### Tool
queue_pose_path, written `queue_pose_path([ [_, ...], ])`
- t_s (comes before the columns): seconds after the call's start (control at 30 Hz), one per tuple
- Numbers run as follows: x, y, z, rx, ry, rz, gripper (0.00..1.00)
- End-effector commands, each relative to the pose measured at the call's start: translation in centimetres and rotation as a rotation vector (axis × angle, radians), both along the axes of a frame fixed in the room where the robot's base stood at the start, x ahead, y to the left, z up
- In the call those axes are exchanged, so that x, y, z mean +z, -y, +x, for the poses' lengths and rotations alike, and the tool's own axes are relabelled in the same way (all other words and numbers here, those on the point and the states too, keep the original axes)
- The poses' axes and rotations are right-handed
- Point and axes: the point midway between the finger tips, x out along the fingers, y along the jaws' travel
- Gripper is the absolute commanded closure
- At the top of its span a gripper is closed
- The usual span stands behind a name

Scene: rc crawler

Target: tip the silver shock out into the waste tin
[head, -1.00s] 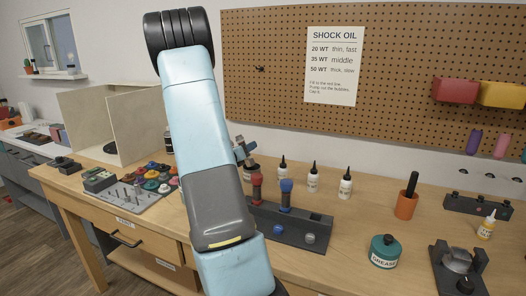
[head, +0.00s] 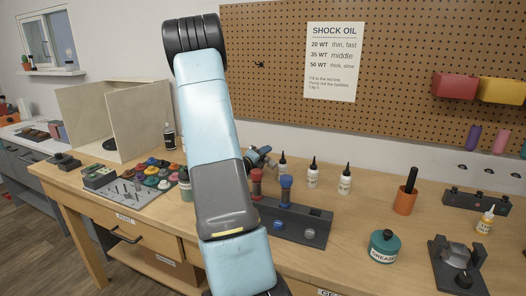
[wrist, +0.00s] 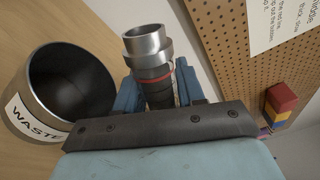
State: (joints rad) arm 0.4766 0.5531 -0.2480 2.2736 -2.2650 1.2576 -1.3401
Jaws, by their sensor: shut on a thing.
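My gripper (wrist: 158,92) is shut on the silver shock (wrist: 147,45), which has a dark lower body and a red ring. The blue fingers sit on either side of the body, and the silver open end sticks out beyond them. The waste tin (wrist: 14,115), a metal cylinder with a WASTE label, stands on the bench left of the shock in the wrist view. Its dark inside looks empty. The shock is apart from the tin and leans relative to it. In the head view, my gripper (head: 260,158) is small and partly behind my arm; the shock's contents are not visible.
A dark stand (head: 303,222) holds red-topped and blue-topped shocks in front of my gripper. White oil bottles (head: 313,175) stand behind it. A grease tub (head: 384,247) and an orange cup (head: 405,201) stand to the right. The pegboard (head: 420,110) rises behind the bench.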

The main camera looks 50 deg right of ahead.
Motion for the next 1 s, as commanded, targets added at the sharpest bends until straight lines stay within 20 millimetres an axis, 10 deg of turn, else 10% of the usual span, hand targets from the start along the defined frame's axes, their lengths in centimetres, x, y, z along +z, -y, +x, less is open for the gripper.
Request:
queue_pose_path([
  [1.0, 1.7, 0.0, 0.1, -0.001, -0.832, -0.046, 0.98],
])
